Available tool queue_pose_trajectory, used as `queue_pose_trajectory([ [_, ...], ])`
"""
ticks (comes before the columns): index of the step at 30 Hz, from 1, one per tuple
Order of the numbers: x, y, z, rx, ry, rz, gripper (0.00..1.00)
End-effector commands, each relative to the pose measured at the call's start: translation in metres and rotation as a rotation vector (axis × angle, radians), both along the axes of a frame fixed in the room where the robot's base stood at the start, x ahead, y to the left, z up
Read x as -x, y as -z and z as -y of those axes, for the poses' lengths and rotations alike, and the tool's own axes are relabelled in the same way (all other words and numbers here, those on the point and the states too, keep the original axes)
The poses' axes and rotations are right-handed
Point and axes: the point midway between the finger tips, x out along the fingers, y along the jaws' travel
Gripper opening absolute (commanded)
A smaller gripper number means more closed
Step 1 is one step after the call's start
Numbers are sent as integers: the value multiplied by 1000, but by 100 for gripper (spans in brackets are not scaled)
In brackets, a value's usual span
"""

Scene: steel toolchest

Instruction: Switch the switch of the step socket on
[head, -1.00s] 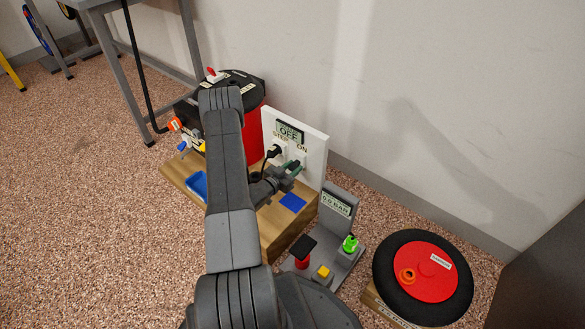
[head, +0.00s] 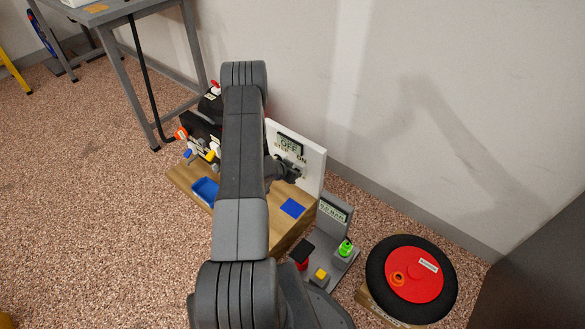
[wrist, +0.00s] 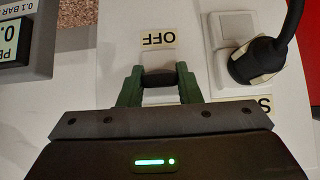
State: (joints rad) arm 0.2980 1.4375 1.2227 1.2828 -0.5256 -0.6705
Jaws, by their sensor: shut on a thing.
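In the wrist view, the switch (wrist: 160,79) shows as a dark rounded bar on a pale plate, beside an OFF label (wrist: 158,39) that appears upside down. My gripper (wrist: 159,82) has its green fingers shut on either side of this bar. In the head view my gripper (head: 288,172) is at the panel's front, partly hidden by my arm. The switch's exact tilt is unclear.
A black plug (wrist: 258,61) with a thick cord sits in the socket beside the switch. A grey stand (head: 334,220) with a pressure display is right of the block. A red and black wheel (head: 412,280) lies farther right. Carpet is clear at left.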

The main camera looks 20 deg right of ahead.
Motion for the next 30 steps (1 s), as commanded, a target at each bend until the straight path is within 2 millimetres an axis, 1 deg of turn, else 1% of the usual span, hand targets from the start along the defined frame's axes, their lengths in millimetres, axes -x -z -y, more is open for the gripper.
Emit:
queue_pose_trajectory([
  [1, 0, -5, 1, -13, 2, -7, 8],
  [9, -1, -4, 1, -58, 1, -33, 8],
  [24, -1, -3, 1, -66, 0, -39, 8],
  [25, -1, -3, 1, -66, 0, -39, 33],
  [28, -1, -3, 1, -66, 0, -39, 52],
  [30, -1, -3, 1, -65, 0, -39, 53],
])
